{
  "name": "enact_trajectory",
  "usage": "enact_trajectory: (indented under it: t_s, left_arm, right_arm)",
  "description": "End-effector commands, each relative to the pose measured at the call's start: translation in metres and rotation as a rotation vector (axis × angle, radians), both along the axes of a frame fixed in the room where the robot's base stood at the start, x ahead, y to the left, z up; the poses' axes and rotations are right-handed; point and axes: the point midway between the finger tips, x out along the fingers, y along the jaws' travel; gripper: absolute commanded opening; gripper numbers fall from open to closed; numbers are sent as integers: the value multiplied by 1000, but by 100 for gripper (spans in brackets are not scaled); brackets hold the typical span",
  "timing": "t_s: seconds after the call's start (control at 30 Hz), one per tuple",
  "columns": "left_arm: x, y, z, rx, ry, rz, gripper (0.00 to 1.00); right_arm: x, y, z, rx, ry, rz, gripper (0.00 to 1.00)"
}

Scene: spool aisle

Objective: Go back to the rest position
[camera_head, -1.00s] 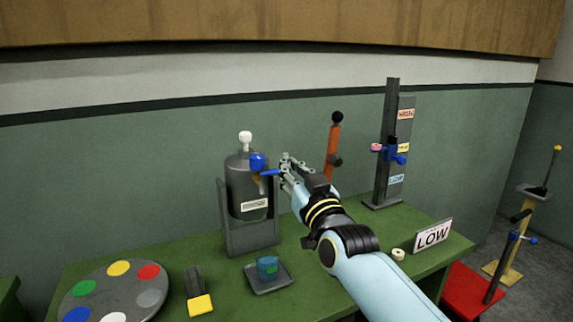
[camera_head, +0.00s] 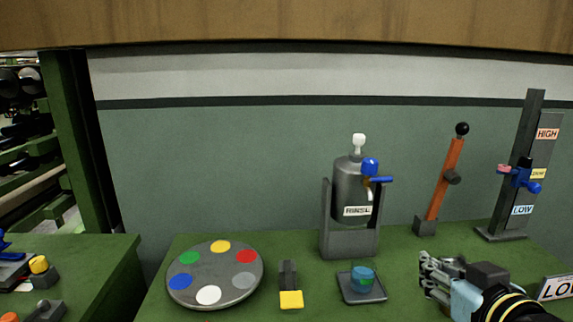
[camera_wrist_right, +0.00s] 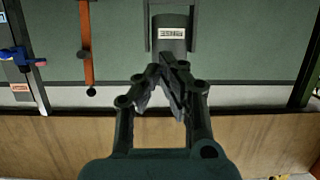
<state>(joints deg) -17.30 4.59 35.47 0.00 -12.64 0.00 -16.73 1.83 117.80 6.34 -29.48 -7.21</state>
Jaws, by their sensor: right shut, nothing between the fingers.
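My right gripper (camera_head: 432,279) is at the lower right of the head view, over the green table and right of the small cup. Its fingers are closed together with nothing between them. In the right wrist view the closed fingers (camera_wrist_right: 165,80) point toward the grey dispenser, which shows upside down there. The grey dispenser (camera_head: 348,190) with a blue tap (camera_head: 371,168) stands apart from the gripper, to its upper left in the head view. My left gripper does not show.
A cup (camera_head: 362,278) stands on a dark tray (camera_head: 349,290). A colour disc (camera_head: 216,285) and a yellow-ended block (camera_head: 290,299) are to the left.

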Motion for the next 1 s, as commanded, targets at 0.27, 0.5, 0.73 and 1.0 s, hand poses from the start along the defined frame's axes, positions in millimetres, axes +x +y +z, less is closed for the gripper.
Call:
enact_trajectory:
  t_s: [0.27, 0.5, 0.73, 1.0]
  left_arm:
    - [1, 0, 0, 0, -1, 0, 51]
    - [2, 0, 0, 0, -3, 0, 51]
    - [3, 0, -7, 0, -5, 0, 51]
    - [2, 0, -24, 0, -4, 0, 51]
  right_arm:
    - [-114, -14, -49, -61, 505, -7, 0]
    - [-190, -26, -58, -98, 777, -41, 0]
    - [-231, -36, -84, -118, 943, -73, 0]
    - [-220, -43, -178, -113, 972, -80, 0]
